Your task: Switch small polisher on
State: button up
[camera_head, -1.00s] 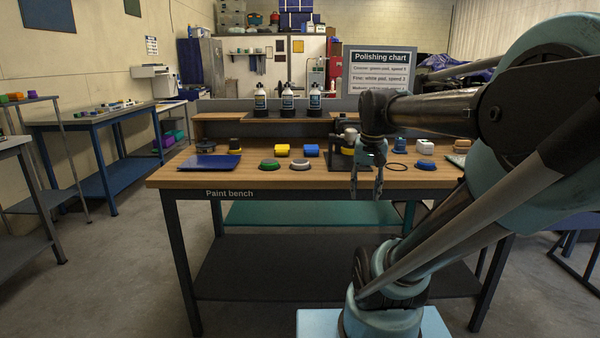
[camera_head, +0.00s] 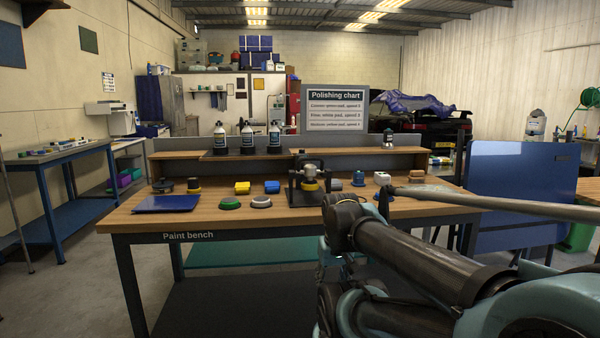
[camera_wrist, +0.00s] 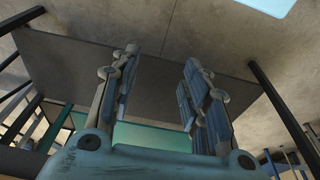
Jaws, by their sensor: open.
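A small polisher (camera_head: 309,172), dark with a yellow pad under its head, sits in a black stand at the middle of the paint bench (camera_head: 200,228). Its switch is too small to make out. My gripper (camera_wrist: 160,80) shows in the wrist view with its two fingers wide apart and nothing between them. In the head view my arm hangs in front of the bench, right of centre, and mostly hides the gripper, which is apart from the polisher.
A polishing chart (camera_head: 336,109) stands behind the bench. A blue panel (camera_head: 520,195) stands right.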

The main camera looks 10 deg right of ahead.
jog(key=shift+w+f, duration=0.2)
jog(key=shift+w, duration=0.2)
